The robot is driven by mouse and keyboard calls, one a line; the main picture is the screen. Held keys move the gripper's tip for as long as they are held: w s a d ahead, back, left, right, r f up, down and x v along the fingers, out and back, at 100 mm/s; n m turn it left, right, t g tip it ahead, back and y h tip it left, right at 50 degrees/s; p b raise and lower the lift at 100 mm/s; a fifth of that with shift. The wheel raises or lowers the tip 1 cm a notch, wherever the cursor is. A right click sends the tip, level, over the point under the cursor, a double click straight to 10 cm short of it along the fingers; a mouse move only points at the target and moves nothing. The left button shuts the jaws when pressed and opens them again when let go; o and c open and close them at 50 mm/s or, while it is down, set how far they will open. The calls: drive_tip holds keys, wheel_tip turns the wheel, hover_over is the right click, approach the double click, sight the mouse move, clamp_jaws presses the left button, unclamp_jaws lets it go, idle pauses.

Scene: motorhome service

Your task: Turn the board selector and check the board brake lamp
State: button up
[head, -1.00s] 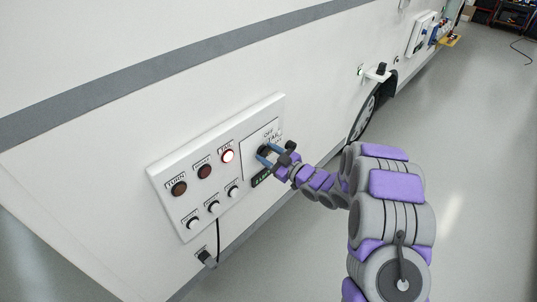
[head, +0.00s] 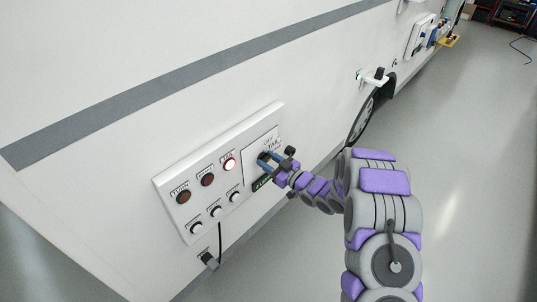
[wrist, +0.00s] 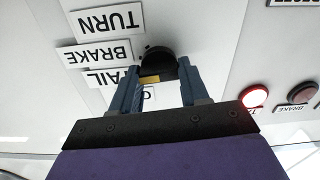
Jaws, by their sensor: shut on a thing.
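A white board (head: 242,187) on the vehicle's side carries the selector and three lamps. My gripper (head: 271,158) is shut on the black selector knob (wrist: 157,60), one blue finger on each side. Labels TURN, BRAKE, TAIL and a partly hidden OFF stand beside the knob, upside down in the wrist view. A yellow mark shows on the knob between my fingers; which label it points to I cannot tell. The TAIL lamp (head: 229,164) glows red. The brake lamp (head: 207,180) is dark; it also shows in the wrist view (wrist: 303,93). The TURN lamp (head: 183,196) is dark.
A green display (head: 262,184) is under the selector, partly hidden. A cable hangs to a socket (head: 208,259).

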drive_tip(key=m+p, duration=0.1)
drive_tip(key=p, duration=0.1)
drive_tip(key=m+p, duration=0.2)
drive_tip(key=shift+r, duration=0.25)
drive_tip(key=shift+w+d+f+m+p, duration=0.1)
drive_tip(key=shift+m+p, duration=0.8)
drive_tip(key=shift+p, duration=0.05)
drive_tip(key=o, duration=1.1)
drive_tip(key=shift+f, duration=0.1)
drive_tip(key=shift+c, duration=0.2)
drive_tip(key=v, duration=1.7)
drive_tip(key=shift+d+p, duration=0.2)
drive_tip(key=shift+p, duration=0.2)
drive_tip(key=shift+f, duration=0.1)
